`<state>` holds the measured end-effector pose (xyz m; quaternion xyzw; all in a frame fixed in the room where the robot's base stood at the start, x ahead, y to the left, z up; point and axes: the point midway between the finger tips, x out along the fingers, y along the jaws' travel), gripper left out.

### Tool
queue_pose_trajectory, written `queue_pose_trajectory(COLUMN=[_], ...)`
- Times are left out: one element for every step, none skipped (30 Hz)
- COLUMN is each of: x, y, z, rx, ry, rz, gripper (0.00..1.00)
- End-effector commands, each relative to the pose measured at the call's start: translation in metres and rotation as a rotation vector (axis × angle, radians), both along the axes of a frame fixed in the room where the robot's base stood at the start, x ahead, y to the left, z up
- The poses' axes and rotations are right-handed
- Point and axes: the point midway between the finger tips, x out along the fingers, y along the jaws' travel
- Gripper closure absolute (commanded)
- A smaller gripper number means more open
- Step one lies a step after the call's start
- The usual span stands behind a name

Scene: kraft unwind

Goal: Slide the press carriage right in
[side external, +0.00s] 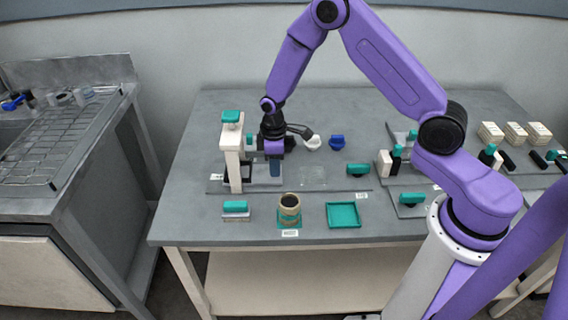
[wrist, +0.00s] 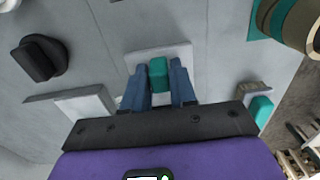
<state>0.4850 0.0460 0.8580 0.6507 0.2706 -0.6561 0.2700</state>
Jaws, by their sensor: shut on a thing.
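The press (side external: 232,160) is a pale upright frame with a teal top, standing at the left of the grey table. My gripper (side external: 275,168) points down just to the right of the press frame. In the wrist view my gripper's two blue fingers (wrist: 160,76) are shut on a teal grip (wrist: 158,68). The grip stands on a pale block (wrist: 140,55), which appears to be the press carriage. In the side view the fingers and wrist hide most of the carriage, so its exact distance from the press is unclear.
A brown roll (side external: 289,204) stands on a teal base in front. A teal tray (side external: 343,215) and a teal-topped block (side external: 236,208) lie along the front. Teal-handled fixtures are at the right.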

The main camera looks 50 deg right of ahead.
Motion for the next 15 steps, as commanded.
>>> queue_pose_trajectory(x=[0.0034,0.0037,0.004,0.0041,0.0043,0.0046,0.0047,0.0049,0.0052,0.0054,0.0052,0.0049,0.0046,0.0043,0.004], y=[0.0038,0.0041,0.0044,0.0045,0.0047,0.005,0.0053,0.0054,0.0057,0.0058,0.0058,0.0054,0.005,0.0047,0.0043], z=[0.0007,0.0007,0.0008,0.0008,0.0009,0.0009,0.001,0.001,0.0009,0.001,0.001,0.001,0.0009,0.0008,0.0007], rx=[0.004,0.004,0.004,0.004,0.004,0.005,0.006,0.005,0.006,0.006,0.006,0.005,0.005,0.005,0.005], ry=[-0.011,-0.011,-0.012,-0.013,-0.014,-0.015,-0.016,-0.016,-0.017,-0.018,-0.018,-0.016,-0.015,-0.015,-0.013], rz=[0.002,0.002,0.002,0.002,0.002,0.002,0.002,0.003,0.003,0.003,0.003,0.003,0.003,0.002,0.002], gripper=[1.0,1.0,1.0,1.0,1.0,1.0,1.0,1.0,0.71,0.61,0.53,0.53,0.53,0.53,0.53])
